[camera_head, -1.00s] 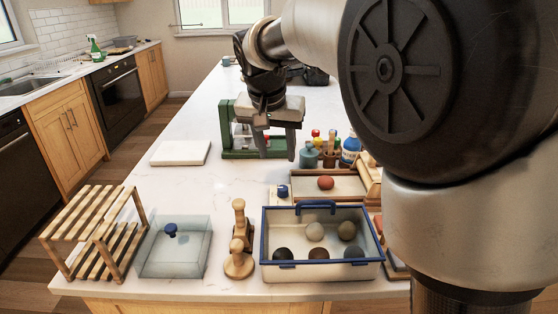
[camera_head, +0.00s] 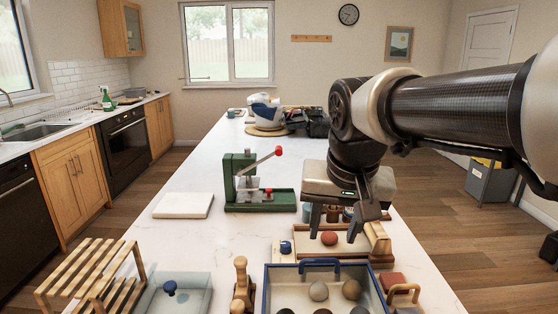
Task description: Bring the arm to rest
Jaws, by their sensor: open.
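My gripper (camera_head: 335,238) hangs from my arm over the right part of the white counter, with its two dark fingers apart and pointing down. Nothing shows between the fingers. It is above or just in front of a wooden tray (camera_head: 300,246) holding a reddish-brown ball (camera_head: 329,238); the exact height cannot be told. My arm reaches in from the right edge of the view.
A green press (camera_head: 238,178) with a red-knobbed lever stands left of my gripper. A blue-rimmed bin (camera_head: 267,285) with several balls is in front. A white slab (camera_head: 183,205), a wooden rack (camera_head: 90,270) and a glass lid box (camera_head: 185,300) stand left.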

